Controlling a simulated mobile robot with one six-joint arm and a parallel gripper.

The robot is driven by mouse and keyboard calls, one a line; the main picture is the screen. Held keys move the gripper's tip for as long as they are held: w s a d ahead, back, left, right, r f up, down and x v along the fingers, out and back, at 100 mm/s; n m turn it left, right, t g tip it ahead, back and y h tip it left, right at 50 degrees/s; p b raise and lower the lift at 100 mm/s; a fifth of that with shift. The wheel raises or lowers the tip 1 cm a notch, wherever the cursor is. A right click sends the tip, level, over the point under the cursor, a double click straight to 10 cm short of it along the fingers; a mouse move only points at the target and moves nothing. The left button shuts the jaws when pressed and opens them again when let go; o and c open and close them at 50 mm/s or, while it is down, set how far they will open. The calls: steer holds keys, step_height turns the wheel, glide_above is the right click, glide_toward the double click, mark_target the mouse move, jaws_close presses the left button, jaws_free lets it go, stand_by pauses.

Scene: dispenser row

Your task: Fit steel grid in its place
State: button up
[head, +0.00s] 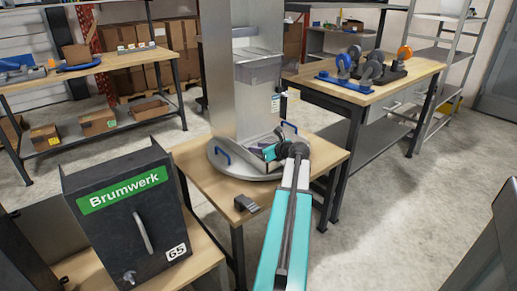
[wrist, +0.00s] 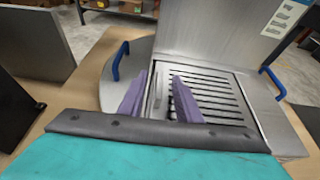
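The steel grid (wrist: 212,98), a slotted metal plate with dark gaps, lies in the base of the steel dispenser (wrist: 225,35), at the foot of its column. The dispenser, with its round base (head: 225,165), stands on a wooden table in the head view. My gripper (wrist: 160,76) reaches over the grid's left side, its two purple fingers apart with a gap between them. The right finger covers part of the grid. I cannot tell whether the fingers touch it. In the head view my gripper (head: 268,152) is at the dispenser's foot and largely hides the grid.
Blue handles (wrist: 120,60) stand up from the round base. A small dark part (head: 246,203) lies near the table's front edge. A black Brumwerk box (head: 125,215) stands at the front left. Another table (head: 390,90) with wheeled parts is behind right.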

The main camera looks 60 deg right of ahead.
steer(key=shift+s, duration=0.1)
steer(key=p+v, duration=0.1)
steer(key=v, duration=1.2)
steer(key=shift+s, duration=0.25)
steer(key=shift+s+r, duration=0.15)
